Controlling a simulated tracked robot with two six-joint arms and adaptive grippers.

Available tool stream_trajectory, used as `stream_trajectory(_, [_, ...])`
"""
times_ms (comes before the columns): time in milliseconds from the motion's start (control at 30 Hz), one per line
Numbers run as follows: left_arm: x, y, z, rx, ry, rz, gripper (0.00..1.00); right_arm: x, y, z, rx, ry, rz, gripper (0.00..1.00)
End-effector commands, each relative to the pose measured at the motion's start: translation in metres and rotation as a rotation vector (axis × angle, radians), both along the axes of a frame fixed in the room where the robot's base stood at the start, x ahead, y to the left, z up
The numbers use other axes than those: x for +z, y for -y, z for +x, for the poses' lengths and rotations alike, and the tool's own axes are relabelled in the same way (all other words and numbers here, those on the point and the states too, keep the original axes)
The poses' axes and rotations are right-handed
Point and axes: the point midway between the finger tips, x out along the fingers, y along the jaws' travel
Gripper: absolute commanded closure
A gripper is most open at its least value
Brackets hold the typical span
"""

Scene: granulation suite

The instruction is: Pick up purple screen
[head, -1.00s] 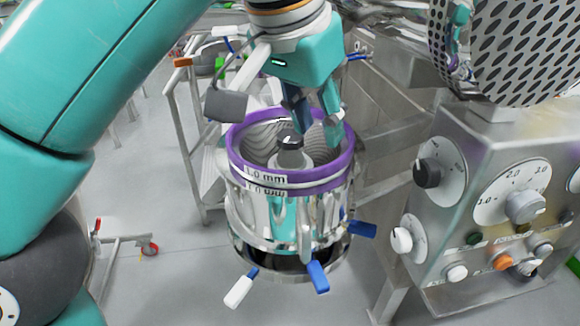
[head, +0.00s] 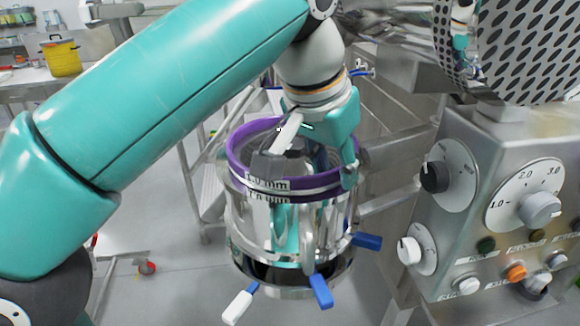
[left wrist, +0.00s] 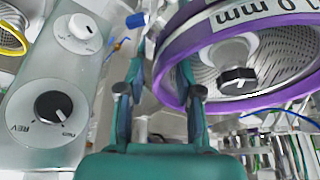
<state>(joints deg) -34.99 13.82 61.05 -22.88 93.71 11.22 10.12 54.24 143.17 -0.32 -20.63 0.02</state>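The purple screen (head: 232,155), a purple ring marked 1.0 mm with a ribbed metal inside, sits on top of a shiny cylindrical mill housing (head: 290,225). It also shows in the left wrist view (left wrist: 172,52), with a black knob (left wrist: 238,76) at its centre. My left gripper (head: 345,165) is at the right side of the ring, pointing down. In the left wrist view its fingers (left wrist: 160,65) are apart, one over the inside of the screen and one outside, with the rim between them. Contact cannot be told. My right gripper is not in view.
A control box with dials (head: 490,205) stands close on the right, below a perforated metal part (head: 505,50). Blue-handled clamps (head: 320,291) stick out from the housing. A metal frame stands behind it. A yellow pot (head: 62,56) is far left.

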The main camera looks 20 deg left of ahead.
Motion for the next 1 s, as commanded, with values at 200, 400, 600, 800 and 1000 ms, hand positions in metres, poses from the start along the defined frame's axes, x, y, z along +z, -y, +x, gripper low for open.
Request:
stream_trajectory(200, [0.000, 0.000, 0.000, -0.001, 0.000, 0.000, 0.97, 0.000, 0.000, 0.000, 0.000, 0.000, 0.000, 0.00])
stream_trajectory(400, [0.000, 0.000, 0.000, -0.001, -0.001, 0.001, 1.00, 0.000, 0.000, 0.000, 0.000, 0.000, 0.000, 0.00])
stream_trajectory(600, [0.000, 0.000, 0.000, -0.001, -0.001, 0.001, 1.00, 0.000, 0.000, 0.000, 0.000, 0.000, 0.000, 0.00])
stream_trajectory(800, [0.001, 0.000, 0.000, -0.001, 0.000, 0.001, 1.00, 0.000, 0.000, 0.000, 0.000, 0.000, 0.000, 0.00])
stream_trajectory(1000, [0.018, 0.001, 0.001, -0.001, 0.001, 0.001, 1.00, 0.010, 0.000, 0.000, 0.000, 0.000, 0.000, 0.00])
